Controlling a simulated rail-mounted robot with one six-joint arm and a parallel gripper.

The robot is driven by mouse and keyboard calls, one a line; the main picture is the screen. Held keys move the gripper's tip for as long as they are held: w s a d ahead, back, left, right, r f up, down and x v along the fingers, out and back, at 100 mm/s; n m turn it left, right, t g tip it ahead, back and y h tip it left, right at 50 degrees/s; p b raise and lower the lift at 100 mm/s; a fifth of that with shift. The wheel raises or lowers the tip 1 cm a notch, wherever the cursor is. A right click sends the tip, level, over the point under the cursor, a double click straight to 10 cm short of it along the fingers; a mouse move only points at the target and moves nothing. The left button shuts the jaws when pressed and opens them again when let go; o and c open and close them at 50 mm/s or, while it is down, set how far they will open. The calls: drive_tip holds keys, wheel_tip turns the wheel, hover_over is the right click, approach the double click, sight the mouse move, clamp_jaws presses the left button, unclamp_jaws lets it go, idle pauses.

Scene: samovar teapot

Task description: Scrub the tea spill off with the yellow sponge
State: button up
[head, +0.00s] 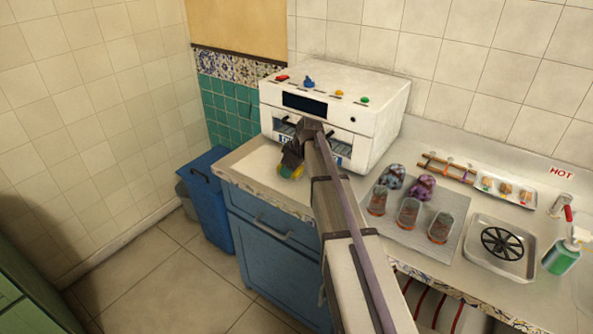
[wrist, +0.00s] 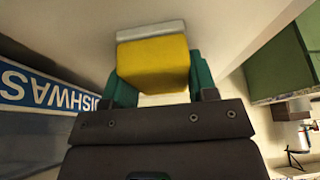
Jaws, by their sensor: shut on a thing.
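The yellow sponge (wrist: 153,64) is between the two green fingers of my gripper (wrist: 153,84) in the wrist view, and my gripper is shut on it. A pale grey strip runs along the sponge's far edge. In the head view my gripper (head: 291,170) is low over the left end of the counter (head: 250,168), in front of the white machine. Only a small bit of yellow shows there. I cannot tell whether the sponge touches the counter. I see no tea spill in either view; my gripper and arm hide part of the counter.
The white machine (head: 375,115) with a dishwasher label (wrist: 40,88) stands close behind my gripper. Glasses on a grey mat (head: 400,238), a food tray (head: 508,190), a burner (head: 502,244) and a spray bottle (head: 565,252) stand right. A blue bin (head: 207,200) is left of the counter.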

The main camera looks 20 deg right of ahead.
sight(299, 169)
drive_tip(key=shift+w+a, duration=0.5)
drive_tip(key=shift+w, duration=0.3)
drive_tip(key=shift+w+a, duration=0.5)
drive_tip(key=shift+w, duration=0.25)
drive_tip(key=shift+f, duration=0.15)
drive_tip(key=shift+s+d+r, duration=0.1)
drive_tip(key=shift+s+d, duration=0.5)
drive_tip(key=shift+s, duration=0.4)
drive_tip(key=shift+s+d+r, duration=0.1)
drive_tip(key=shift+s+d, duration=0.55)
drive_tip(key=shift+s, duration=0.3)
drive_tip(key=shift+s+d+r, duration=0.1)
drive_tip(key=shift+s+d, duration=0.5)
drive_tip(key=shift+s, duration=0.4)
drive_tip(key=shift+s+d+f, duration=0.1)
drive_tip(key=shift+s+d, duration=0.35)
drive_tip(key=shift+s, duration=0.25)
drive_tip(key=shift+s+d+f, duration=0.1)
drive_tip(key=shift+s+d, duration=0.3)
drive_tip(key=shift+s, duration=0.3)
wheel_tip(299, 169, up, 6)
drive_tip(key=p, duration=0.6)
drive_tip(key=shift+r+p, duration=1.45)
drive_tip(key=shift+p, duration=0.05)
